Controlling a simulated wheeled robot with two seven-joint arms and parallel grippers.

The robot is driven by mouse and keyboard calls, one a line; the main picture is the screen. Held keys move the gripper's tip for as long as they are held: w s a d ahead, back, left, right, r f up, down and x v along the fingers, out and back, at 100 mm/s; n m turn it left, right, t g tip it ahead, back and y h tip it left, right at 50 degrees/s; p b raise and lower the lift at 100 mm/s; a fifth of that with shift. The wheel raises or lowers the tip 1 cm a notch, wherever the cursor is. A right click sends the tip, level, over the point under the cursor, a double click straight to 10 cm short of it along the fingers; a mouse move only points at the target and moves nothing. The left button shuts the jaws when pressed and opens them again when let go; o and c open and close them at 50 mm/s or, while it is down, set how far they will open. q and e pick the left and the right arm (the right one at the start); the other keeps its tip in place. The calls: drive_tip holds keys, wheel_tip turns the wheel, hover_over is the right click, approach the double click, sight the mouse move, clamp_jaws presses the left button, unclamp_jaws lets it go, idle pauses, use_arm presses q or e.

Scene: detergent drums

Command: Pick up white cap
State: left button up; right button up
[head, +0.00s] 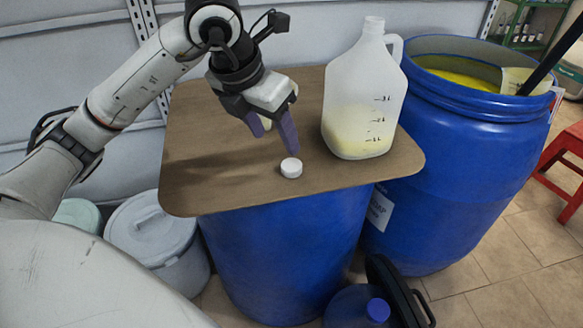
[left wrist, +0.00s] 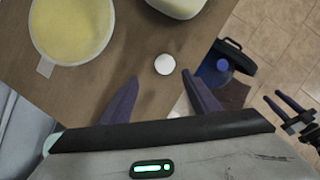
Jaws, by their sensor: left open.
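The white cap (head: 291,168) is a small round disc lying on the brown board (head: 215,180), near its front edge. It also shows in the left wrist view (left wrist: 165,64), just past the fingertips and between their lines. My left gripper (head: 275,142) is open and empty, with its purple fingers pointing down. One fingertip is just behind the cap in the head view. The left wrist view shows the two fingers (left wrist: 160,76) spread apart. At that view's right edge, my right gripper (left wrist: 280,100) shows small, with its two fingers apart, well away from the cap.
A translucent jug (head: 350,110) stands on the board right of the cap. A round container of yellow stuff (left wrist: 72,28) is mostly hidden behind my left gripper in the head view. An open blue drum (head: 460,150) stands at right. A blue-capped bottle (head: 377,309) is below.

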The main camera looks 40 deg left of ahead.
sight(291, 165)
use_arm(q)
drive_tip(key=x, duration=0.3)
drive_tip(key=shift+w+d+f, duration=0.1)
drive_tip(key=shift+f, duration=0.2)
drive_tip(key=shift+d+x, duration=0.25)
drive_tip(key=shift+x, duration=1.15)
drive_tip(key=shift+d+x, duration=0.2)
drive_tip(key=shift+x, duration=1.15)
drive_tip(key=c, duration=1.1)
